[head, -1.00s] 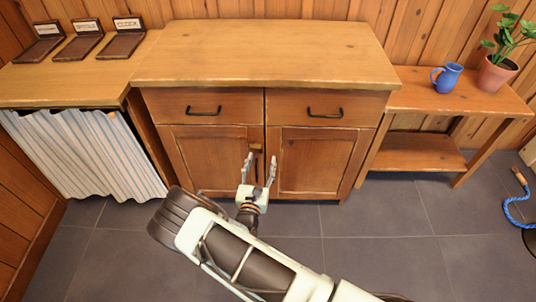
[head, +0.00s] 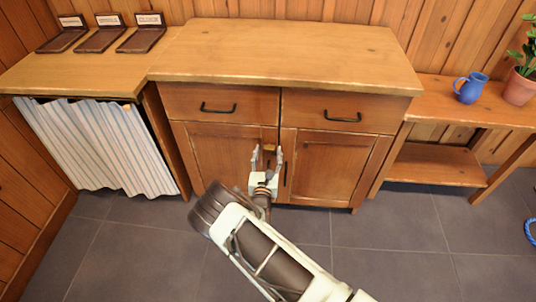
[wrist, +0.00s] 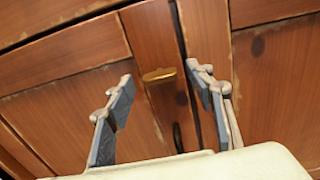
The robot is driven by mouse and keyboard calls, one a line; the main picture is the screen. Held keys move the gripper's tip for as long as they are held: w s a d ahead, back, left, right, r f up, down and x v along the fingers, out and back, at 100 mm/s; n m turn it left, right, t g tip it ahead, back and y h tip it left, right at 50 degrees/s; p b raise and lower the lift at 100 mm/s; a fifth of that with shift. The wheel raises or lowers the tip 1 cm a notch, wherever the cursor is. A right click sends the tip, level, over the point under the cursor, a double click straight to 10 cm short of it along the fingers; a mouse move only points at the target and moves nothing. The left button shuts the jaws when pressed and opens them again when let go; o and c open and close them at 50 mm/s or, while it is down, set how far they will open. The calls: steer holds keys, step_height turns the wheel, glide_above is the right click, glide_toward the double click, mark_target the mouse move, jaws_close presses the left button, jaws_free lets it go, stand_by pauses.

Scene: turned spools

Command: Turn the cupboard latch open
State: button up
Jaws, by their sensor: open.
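The wooden cupboard (head: 218,150) has two doors under two drawers. A small brass latch (wrist: 159,75) sits near the top inner edge of the left door, and lies flat and crosswise in the wrist view. It also shows small in the head view (head: 269,148). My gripper (head: 267,153) is open and empty in front of the doors. In the wrist view its two fingers (wrist: 158,82) stand on either side of the latch, with a gap on both sides. I cannot tell how far the fingertips are from the door.
Dark drawer handles (head: 218,108) are above the doors, and a dark door handle (wrist: 178,135) is below the latch. A striped curtain (head: 95,145) hangs at left. A side shelf with a blue mug (head: 470,88) stands at right. The floor in front is clear.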

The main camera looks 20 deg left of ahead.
steer(key=shift+w, duration=0.1)
steer(key=c, duration=1.2)
steer(key=shift+o, duration=0.2)
steer(key=shift+m+p, duration=1.75)
steer(key=shift+m, duration=7.15)
